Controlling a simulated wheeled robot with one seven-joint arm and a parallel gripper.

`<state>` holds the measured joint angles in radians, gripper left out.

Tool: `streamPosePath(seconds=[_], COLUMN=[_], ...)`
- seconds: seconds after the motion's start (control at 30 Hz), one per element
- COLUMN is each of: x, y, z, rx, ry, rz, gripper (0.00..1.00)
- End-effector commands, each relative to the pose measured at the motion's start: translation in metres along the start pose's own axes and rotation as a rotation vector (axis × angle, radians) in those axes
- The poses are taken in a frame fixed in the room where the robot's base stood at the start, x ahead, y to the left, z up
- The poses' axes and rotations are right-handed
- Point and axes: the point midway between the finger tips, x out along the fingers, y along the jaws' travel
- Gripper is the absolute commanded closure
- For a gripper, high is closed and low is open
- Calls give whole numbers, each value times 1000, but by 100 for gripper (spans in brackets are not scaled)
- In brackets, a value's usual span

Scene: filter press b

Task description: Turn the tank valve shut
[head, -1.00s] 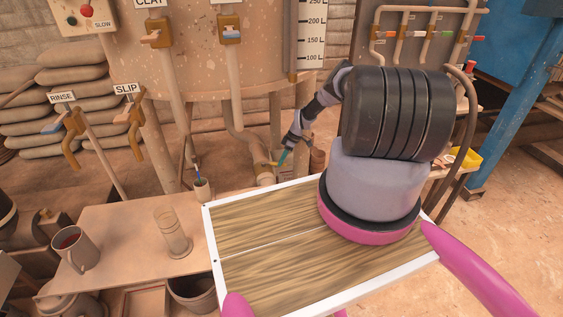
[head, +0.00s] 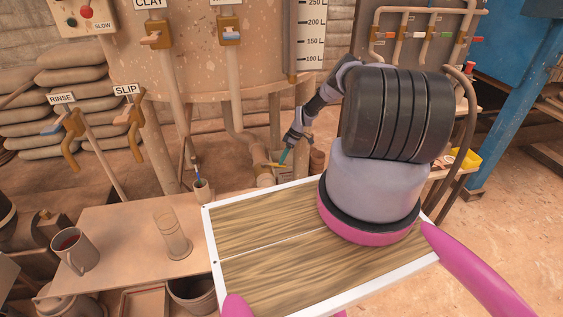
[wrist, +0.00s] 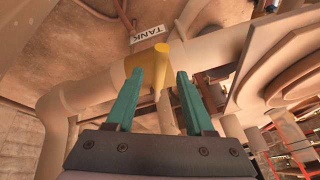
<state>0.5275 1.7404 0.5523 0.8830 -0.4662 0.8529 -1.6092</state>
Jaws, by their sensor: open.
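The tank valve (wrist: 134,65) is a yellow fitting on the tan pipe in the wrist view, beside a white TANK label (wrist: 147,33). Its yellow lever (wrist: 161,50) with a rounded end shows at and between my fingertips, close to the left one; I cannot tell if they touch. My gripper (wrist: 167,65) has two teal fingers, spread apart with nothing gripped. In the head view my gripper (head: 283,156) is low under the big tank, right at the small yellow valve (head: 270,164). The left finger partly hides the valve in the wrist view.
The tank outlet pipe (head: 234,120) comes down close left of the gripper. A wooden table (head: 130,225) holds a mug (head: 76,250) and a clear cylinder (head: 172,235). RINSE (head: 62,98) and SLIP (head: 126,90) valves stand left. Pipes crowd the gripper's right side.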

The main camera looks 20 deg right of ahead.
Motion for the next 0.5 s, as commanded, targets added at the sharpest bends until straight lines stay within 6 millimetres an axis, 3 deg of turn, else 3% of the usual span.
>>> streamPosePath(seconds=[0.3, 0.5], x=[-65, -84], y=[1, 0], z=[0, 1], rx=[0, 1], ry=[0, 0], rz=[2, 0], gripper=[47, 47])
